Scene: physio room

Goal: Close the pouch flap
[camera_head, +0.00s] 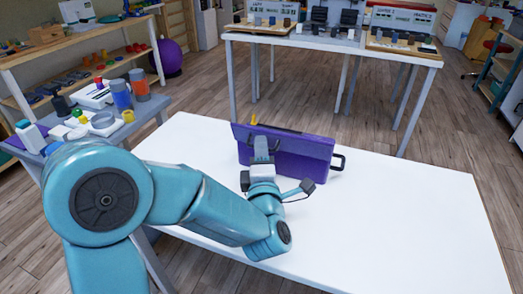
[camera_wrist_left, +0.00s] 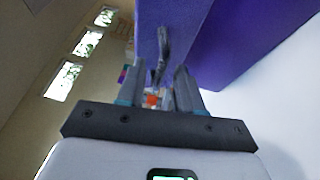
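The purple pouch (camera_head: 300,160) stands upright on the white table (camera_head: 400,210), with a dark handle (camera_head: 339,161) on its right end. My left gripper (camera_head: 262,150) is in front of the pouch's left part and hides some of it. In the left wrist view the gripper (camera_wrist_left: 160,85) has its fingers apart. A dark curved strap or handle (camera_wrist_left: 163,45) shows in line with the gap; I cannot tell whether it is touched. The pouch (camera_wrist_left: 205,40) fills the upper right there. The flap's position is not clear. My right gripper is not in view.
A side table at the left holds bottles and cups (camera_head: 121,95). A purple ball (camera_head: 167,57) lies on the floor behind it. A second table (camera_head: 330,45) with several small items stands at the back. The white table's right side is clear.

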